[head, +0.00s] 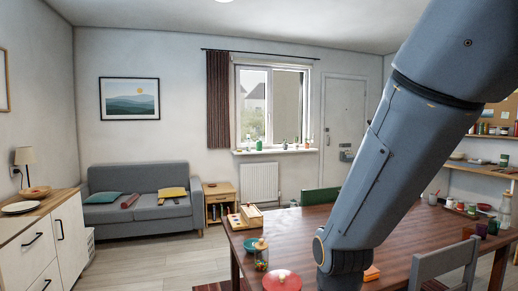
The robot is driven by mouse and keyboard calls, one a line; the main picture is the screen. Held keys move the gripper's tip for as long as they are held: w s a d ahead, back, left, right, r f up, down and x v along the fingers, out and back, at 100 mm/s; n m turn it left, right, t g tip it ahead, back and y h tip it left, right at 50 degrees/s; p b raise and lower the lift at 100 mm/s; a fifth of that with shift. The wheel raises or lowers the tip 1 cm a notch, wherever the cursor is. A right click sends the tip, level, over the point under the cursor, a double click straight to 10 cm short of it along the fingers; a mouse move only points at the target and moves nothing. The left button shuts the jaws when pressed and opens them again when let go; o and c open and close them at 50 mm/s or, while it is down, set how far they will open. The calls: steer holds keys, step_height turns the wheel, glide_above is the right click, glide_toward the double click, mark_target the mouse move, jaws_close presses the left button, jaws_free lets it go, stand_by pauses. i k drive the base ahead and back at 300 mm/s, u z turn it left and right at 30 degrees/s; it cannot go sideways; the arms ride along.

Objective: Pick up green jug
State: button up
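I cannot make out a green jug for certain. A small green vessel (259,144) stands upright on the windowsill, and another small green object (504,160) stands on the right-hand shelf; both are too small to tell whether they are jugs. My grey arm crosses the right half of the head view, in front of the table, and runs out of the bottom edge. My gripper is out of view, so its state is hidden. The arm also hides part of the tabletop.
A brown wooden table (318,232) holds a wooden box (245,217), a teal bowl (251,245), a lidded jar (261,257), a red lid or dish (282,281) and several small containers at right. A grey chair (445,263) stands right. Floor (180,258) at left is clear.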

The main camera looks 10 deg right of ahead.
mark_target(258, 144)
steer(key=u, duration=1.05)
steer(key=i, duration=4.25)
steer(key=z, duration=1.8)
steer(key=i, duration=3.35)
steer(key=z, duration=0.4)
